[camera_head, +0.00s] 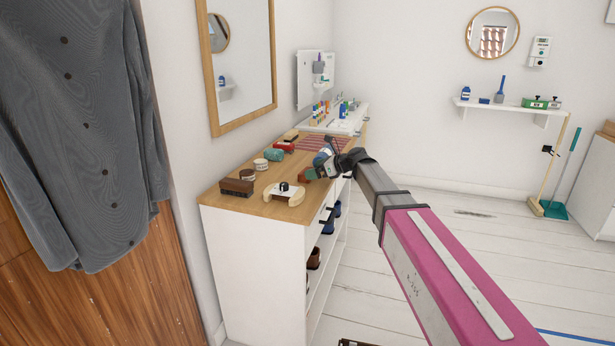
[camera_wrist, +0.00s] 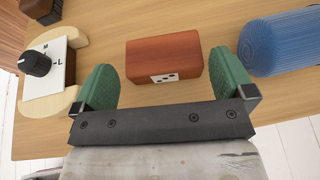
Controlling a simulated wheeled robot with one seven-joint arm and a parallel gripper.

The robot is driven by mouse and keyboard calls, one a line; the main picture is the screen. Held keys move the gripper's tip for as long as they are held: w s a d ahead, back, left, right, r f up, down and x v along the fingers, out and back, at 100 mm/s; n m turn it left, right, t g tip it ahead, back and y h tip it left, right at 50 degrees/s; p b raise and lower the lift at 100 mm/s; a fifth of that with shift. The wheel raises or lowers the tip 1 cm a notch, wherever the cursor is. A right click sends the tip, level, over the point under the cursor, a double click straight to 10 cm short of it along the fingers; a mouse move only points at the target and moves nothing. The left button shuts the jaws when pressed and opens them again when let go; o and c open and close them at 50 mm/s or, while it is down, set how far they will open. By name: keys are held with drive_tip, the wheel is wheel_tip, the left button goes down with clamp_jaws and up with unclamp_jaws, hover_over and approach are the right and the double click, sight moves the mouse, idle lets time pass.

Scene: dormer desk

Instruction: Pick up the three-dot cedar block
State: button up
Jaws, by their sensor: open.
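A reddish-brown block (camera_wrist: 162,52) with a white label bearing several small dark dots lies on the wooden desktop in the wrist view. My gripper (camera_wrist: 165,76) is open, with one green finger pad to the left of the block and one to the right. The block lies between and slightly beyond the pads, with a gap visible on each side. In the head view my gripper (camera_head: 321,168) is over the right edge of the desktop, and the block is hard to make out there.
A pale wooden piece with a black knob (camera_wrist: 36,63) stands close left of my gripper. A blue ribbed cylinder (camera_wrist: 284,42) lies close right. In the head view, a dark brown box (camera_head: 237,187), a teal cylinder (camera_head: 274,154) and a striped mat (camera_head: 323,143) share the desktop (camera_head: 232,202).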

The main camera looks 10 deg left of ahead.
drive_tip(key=x, duration=0.4)
drive_tip(key=shift+w, duration=0.1)
drive_tip(key=c, duration=0.6)
drive_tip(key=shift+c, duration=0.2)
